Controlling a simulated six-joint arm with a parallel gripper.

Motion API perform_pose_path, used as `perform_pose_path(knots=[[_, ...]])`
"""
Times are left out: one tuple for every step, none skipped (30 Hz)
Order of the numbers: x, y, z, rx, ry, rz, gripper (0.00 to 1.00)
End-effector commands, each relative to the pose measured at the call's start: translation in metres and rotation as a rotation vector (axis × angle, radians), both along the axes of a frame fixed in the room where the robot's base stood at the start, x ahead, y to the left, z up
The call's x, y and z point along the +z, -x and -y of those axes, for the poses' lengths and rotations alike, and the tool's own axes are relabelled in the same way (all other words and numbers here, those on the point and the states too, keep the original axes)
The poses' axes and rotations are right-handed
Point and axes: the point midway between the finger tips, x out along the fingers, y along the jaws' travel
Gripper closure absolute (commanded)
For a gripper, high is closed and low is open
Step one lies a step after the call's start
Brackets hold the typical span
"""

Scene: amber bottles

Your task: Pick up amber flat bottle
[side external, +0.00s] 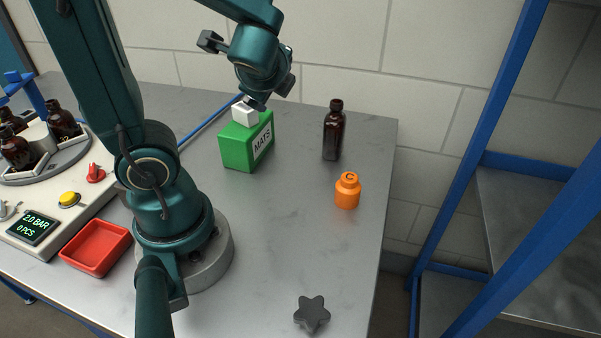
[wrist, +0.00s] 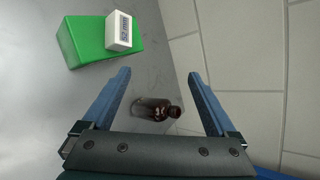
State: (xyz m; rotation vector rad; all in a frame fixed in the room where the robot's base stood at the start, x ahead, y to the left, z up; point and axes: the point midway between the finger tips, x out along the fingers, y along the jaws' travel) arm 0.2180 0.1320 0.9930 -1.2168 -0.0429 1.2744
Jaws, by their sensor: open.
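A dark amber bottle (side external: 333,136) with a dark cap stands upright on the grey table, near its right back edge. In the wrist view the bottle (wrist: 152,109) shows between and below the two blue fingers, its cap toward the right finger. My gripper (wrist: 158,75) is open and empty, its fingers spread wide. In the side view my wrist hangs above the back of the table, left of the bottle and higher than it; the fingers are hard to make out there. Whether the bottle is flat is hard to tell.
A green MATS box (side external: 247,145) with a white block (side external: 245,115) on top is left of the bottle. An orange jar (side external: 347,191) stands in front of it. Several amber bottles sit on a turntable (side external: 70,157) at left. A red tray (side external: 96,247) and dark star (side external: 312,314) lie nearer.

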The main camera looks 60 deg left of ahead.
Motion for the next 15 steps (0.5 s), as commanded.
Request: perform_pose_path(knots=[[-0.002, -0.014, -0.006, -0.073, -0.092, -0.074, 0.08], [-0.002, -0.023, -0.009, -0.120, -0.148, -0.110, 0.08], [-0.003, -0.035, -0.012, -0.183, -0.220, -0.160, 0.08], [-0.005, -0.044, -0.013, -0.231, -0.270, -0.196, 0.08], [-0.007, -0.054, -0.014, -0.279, -0.319, -0.231, 0.08], [-0.011, -0.066, -0.014, -0.345, -0.380, -0.278, 0.08], [-0.015, -0.075, -0.012, -0.393, -0.424, -0.311, 0.08], [-0.019, -0.084, -0.010, -0.441, -0.463, -0.345, 0.08], [-0.027, -0.095, -0.007, -0.502, -0.510, -0.385, 0.08], [-0.032, -0.102, -0.005, -0.547, -0.543, -0.413, 0.08], [-0.038, -0.108, -0.002, -0.587, -0.569, -0.439, 0.08], [-0.048, -0.115, 0.002, -0.636, -0.600, -0.473, 0.08], [-0.054, -0.120, 0.005, -0.670, -0.618, -0.496, 0.08], [-0.061, -0.123, 0.008, -0.700, -0.633, -0.517, 0.08], [-0.070, -0.126, 0.011, -0.732, -0.646, -0.541, 0.08]])
